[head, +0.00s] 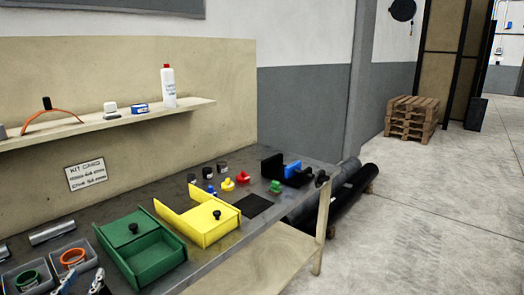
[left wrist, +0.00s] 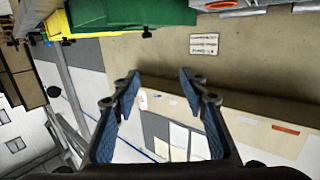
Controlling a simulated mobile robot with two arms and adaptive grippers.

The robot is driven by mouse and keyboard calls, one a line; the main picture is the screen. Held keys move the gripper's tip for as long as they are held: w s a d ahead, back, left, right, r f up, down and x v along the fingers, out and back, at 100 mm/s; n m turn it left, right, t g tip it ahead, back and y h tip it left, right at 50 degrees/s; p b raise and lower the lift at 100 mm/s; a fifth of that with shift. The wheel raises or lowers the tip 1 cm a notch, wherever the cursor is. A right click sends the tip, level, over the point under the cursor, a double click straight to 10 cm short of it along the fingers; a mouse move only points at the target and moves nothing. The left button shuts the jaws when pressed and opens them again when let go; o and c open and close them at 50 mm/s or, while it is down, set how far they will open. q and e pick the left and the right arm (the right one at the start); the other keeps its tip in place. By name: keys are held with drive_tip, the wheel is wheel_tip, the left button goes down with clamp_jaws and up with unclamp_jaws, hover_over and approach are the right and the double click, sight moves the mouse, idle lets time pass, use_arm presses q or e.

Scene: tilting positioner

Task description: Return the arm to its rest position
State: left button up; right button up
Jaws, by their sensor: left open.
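My left gripper (head: 82,282) shows at the bottom left edge of the head view, with only its fingertips in the picture. It is near the grey bins at the front left of the workbench (head: 232,253). In the left wrist view my left gripper (left wrist: 160,76) has its two blue-padded fingers spread apart with nothing between them. The wrist view looks past the fingers at the back panel, and the bench things show along its top edge. My right gripper is in neither view.
A green box (head: 135,230) and a yellow box (head: 208,233) stand on the bench. Grey bins hold a green ring (head: 27,280) and an orange ring (head: 72,258). A shelf (head: 70,129) carries a white bottle (head: 168,87). Pallets (head: 410,118) stand farther back; the floor at right is clear.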

use_arm(q)
drive_tip(key=s+d+f+g, duration=0.4)
drive_tip(key=s+f, duration=0.3)
drive_tip(key=f, duration=0.1)
drive_tip(key=s+d+f+g, duration=0.3)
drive_tip(key=s+d+f, duration=0.1)
drive_tip(key=s+f, duration=0.35)
drive_tip(key=s+d+f+m+g+h, duration=0.2)
drive_tip(key=s+d+f+g, duration=0.1)
drive_tip(key=s+d, duration=0.4)
drive_tip(key=s+d+f+m+g+h, duration=0.2)
drive_tip(key=s+d+f+g, duration=0.1)
drive_tip(key=s+d, duration=0.4)
wheel_tip(320, 180, down, 32)
drive_tip(key=s+g+b, duration=0.1)
drive_tip(key=s+b, duration=0.1)
drive_tip(key=b, duration=0.3)
drive_tip(key=s+a+f+b, duration=0.1)
drive_tip(key=s+f+b, duration=0.1)
drive_tip(key=s+f, duration=0.6)
drive_tip(key=s+a+f+g+b, duration=0.1)
drive_tip(key=s+a+f+b, duration=0.1)
drive_tip(key=s+f, duration=0.7)
wheel_tip(320, 180, down, 3)
drive_tip(key=shift+r+y, duration=0.1)
drive_tip(key=shift+y, duration=0.3)
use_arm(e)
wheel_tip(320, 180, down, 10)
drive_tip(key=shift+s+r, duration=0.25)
